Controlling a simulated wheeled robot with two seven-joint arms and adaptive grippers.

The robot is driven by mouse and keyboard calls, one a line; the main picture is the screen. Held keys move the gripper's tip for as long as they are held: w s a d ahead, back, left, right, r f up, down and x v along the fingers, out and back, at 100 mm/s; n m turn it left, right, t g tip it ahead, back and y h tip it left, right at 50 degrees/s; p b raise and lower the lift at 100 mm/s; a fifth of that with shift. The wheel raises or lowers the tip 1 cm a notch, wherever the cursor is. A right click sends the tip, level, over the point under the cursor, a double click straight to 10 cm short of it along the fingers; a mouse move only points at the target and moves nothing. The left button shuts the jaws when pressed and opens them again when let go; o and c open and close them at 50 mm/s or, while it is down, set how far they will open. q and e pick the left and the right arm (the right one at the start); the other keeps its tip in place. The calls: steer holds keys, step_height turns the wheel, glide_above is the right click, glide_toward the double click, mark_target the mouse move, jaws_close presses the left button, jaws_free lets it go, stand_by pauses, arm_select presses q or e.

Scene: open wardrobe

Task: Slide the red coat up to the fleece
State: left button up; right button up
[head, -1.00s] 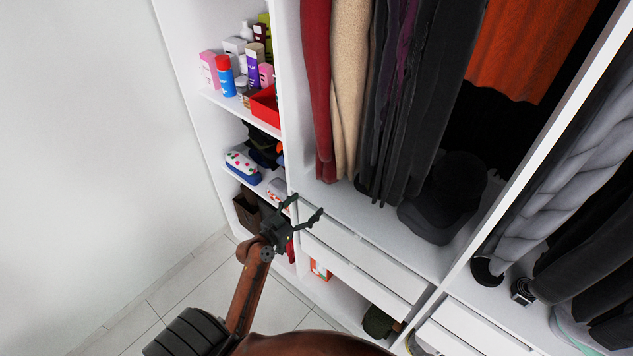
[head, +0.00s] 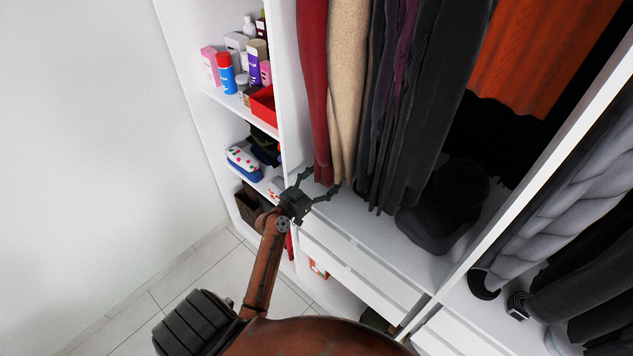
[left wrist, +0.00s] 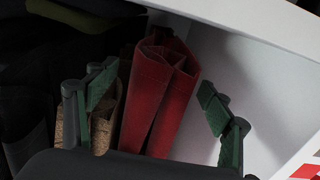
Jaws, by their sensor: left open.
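The red coat (head: 314,95) hangs at the left end of the rail section, near the white divider. The tan fleece (head: 347,90) hangs directly to its right; they look close together, and whether they touch is unclear. My left gripper (head: 320,182) is open at the coat's lower hem. In the left wrist view, the red coat's hem (left wrist: 158,95) lies between the spread fingers of my left gripper (left wrist: 153,88), nearer the left finger. The fleece (left wrist: 104,125) shows partly behind that left finger. My right gripper is not in view.
Dark garments (head: 410,110) hang right of the fleece, and an orange garment (head: 545,50) further right. A black hat (head: 445,205) sits on the wardrobe floor. Shelves with bottles and a red box (head: 263,106) stand left of the divider (head: 288,90). White drawers (head: 360,265) lie below.

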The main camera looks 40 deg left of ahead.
arm_select(q)
steer(key=shift+w, duration=1.15)
steer(key=c, duration=0.9)
jaws_close()
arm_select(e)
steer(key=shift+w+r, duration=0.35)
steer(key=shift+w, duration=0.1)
arm_select(q)
steer(key=shift+a+f+b, duration=0.1)
steer(key=shift+a+b, duration=0.2)
steer(key=shift+a, duration=0.35)
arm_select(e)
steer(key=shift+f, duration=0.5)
arm_select(q)
steer(key=o, duration=0.9)
jaws_free()
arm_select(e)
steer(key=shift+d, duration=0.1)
